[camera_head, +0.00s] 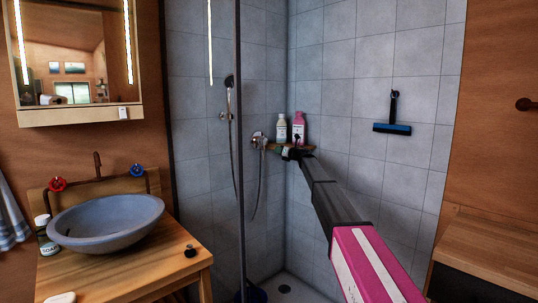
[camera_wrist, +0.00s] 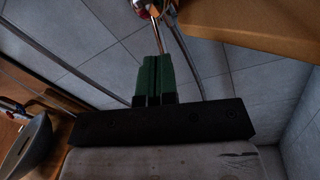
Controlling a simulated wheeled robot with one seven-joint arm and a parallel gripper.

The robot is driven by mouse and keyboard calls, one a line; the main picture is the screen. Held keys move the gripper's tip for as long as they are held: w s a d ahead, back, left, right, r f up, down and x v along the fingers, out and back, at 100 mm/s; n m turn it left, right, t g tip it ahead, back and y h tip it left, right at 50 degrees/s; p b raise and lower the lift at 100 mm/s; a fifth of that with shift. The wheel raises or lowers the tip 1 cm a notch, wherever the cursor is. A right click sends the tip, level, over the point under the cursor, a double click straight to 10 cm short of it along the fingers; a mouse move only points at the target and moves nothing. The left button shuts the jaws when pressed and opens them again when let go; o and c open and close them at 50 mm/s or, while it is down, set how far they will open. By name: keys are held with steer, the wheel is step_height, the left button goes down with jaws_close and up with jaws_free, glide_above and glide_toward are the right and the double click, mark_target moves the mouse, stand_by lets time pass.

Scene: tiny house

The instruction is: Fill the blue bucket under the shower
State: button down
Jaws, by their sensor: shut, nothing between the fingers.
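My gripper (camera_head: 290,153) is at the end of my outstretched arm, inside the shower, just below a corner shelf and right of the chrome mixer (camera_head: 258,140). In the wrist view its green fingers (camera_wrist: 154,62) are shut together with nothing between them. Chrome fittings (camera_wrist: 150,8) show just beyond the fingertips; I cannot tell if they touch. The hand shower (camera_head: 229,82) hangs on the tiled wall, its hose looping down to the mixer. The blue bucket (camera_head: 254,294) shows only in part at the bottom edge, on the shower floor; its inside is not visible.
The corner shelf (camera_wrist: 250,25), close to the gripper, bears a white bottle (camera_head: 282,129) and a pink bottle (camera_head: 298,129). A glass panel edge (camera_head: 239,200) stands left of my arm. A basin (camera_head: 105,222) on a wooden counter is at left; a squeegee (camera_head: 392,128) hangs at right.

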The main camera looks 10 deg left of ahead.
steer(key=w+r+m+t+h, duration=0.5)
steer(key=r+m+t+h, duration=0.5)
steer(key=m, duration=0.9)
steer(key=m+g+h, duration=0.4)
steer(key=m+g, duration=0.9)
steer(key=g, duration=0.1)
glide_toward(264, 149)
steer(key=s+a, duration=0.3)
steer(key=s, duration=0.3)
steer(key=w+d+x, duration=0.1)
steer(key=d+x, duration=0.1)
steer(key=x, duration=1)
steer(key=shift+w+r, duration=0.3)
steer(key=shift+w, duration=0.05)
steer(key=shift+d, duration=0.15)
